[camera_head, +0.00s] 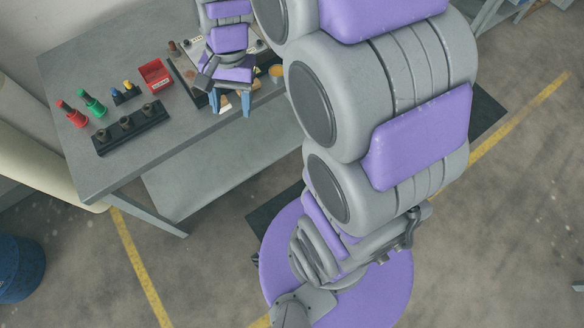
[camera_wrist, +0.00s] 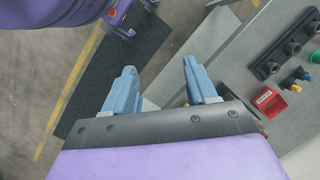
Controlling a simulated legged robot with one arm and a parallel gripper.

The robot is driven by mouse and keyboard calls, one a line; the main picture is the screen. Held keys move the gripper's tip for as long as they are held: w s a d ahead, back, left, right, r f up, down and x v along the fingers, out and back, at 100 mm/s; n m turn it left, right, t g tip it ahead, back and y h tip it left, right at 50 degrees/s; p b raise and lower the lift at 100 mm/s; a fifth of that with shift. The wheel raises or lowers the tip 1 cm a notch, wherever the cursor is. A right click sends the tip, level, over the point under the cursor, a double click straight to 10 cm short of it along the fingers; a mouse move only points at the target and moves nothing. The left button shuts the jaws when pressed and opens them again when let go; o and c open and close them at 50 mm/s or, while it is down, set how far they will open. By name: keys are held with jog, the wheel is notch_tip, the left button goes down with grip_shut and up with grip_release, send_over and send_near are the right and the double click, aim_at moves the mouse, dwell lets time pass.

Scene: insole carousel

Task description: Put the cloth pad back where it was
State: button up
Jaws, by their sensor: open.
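My gripper (camera_head: 231,103) is at the front edge of the grey table, with its two blue fingers apart and pointing down. In the wrist view my gripper (camera_wrist: 158,68) is open with nothing seen held between the fingers. Small tan and brown pieces show close to the fingers in the head view, partly hidden by my gripper and arm. I cannot tell whether one of them is the cloth pad. A dark board (camera_head: 178,66) with several small items lies behind my gripper, mostly covered by my arm.
A round orange-yellow item (camera_head: 276,71) is right of my gripper. The table's front strip is bare.

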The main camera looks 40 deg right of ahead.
jog(key=s+d+n+h, duration=0.1)
jog(key=s+n, duration=0.7)
jog(key=s, duration=1.2)
jog(key=shift+s+r+h, duration=0.3)
jog(key=shift+h, duration=0.3)
jog(key=shift+a, duration=0.1)
